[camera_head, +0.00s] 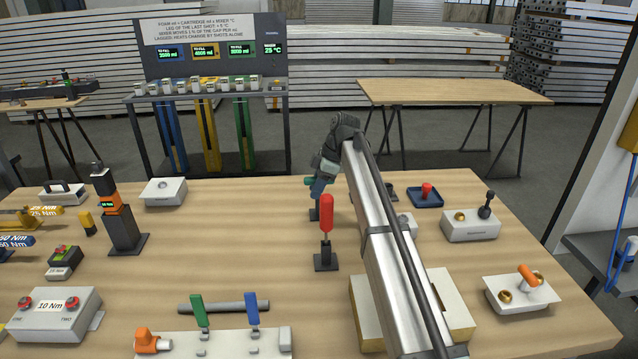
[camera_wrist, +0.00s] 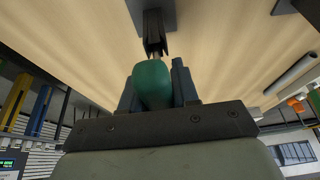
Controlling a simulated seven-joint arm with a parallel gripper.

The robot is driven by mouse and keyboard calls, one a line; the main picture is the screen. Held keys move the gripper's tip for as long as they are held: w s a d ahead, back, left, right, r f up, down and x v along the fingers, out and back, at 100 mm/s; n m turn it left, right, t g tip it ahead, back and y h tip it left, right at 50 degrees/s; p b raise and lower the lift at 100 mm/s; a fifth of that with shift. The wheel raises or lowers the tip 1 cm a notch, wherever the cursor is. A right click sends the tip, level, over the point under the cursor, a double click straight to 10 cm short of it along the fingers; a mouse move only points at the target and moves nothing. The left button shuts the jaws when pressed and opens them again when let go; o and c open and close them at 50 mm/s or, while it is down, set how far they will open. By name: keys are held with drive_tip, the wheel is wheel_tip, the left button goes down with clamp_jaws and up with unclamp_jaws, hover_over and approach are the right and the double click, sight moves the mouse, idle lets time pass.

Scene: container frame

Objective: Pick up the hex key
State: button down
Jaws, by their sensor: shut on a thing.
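The hex key appears to be the green-handled tool; its green handle (camera_wrist: 153,84) sits between the two blue-grey fingers of my gripper (camera_wrist: 157,82) in the wrist view. The fingers are shut on the handle. A short shaft runs from the handle into a dark holder (camera_wrist: 154,38) on the wooden table. In the head view my gripper (camera_head: 317,188) points down behind the red-handled tool, and a bit of the green handle (camera_head: 308,180) shows at its left. The key's tip is hidden in or behind the holder.
A red-handled tool (camera_head: 326,214) stands upright in a dark holder just in front of my gripper. A white box (camera_head: 163,191) and an orange-black torque device (camera_head: 115,210) stand to the left. A blue tray (camera_head: 426,196) and a switch box (camera_head: 470,224) stand to the right.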

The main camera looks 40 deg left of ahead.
wheel_tip(320, 180, up, 10)
idle(0.7)
drive_tip(key=shift+w+d, duration=0.1)
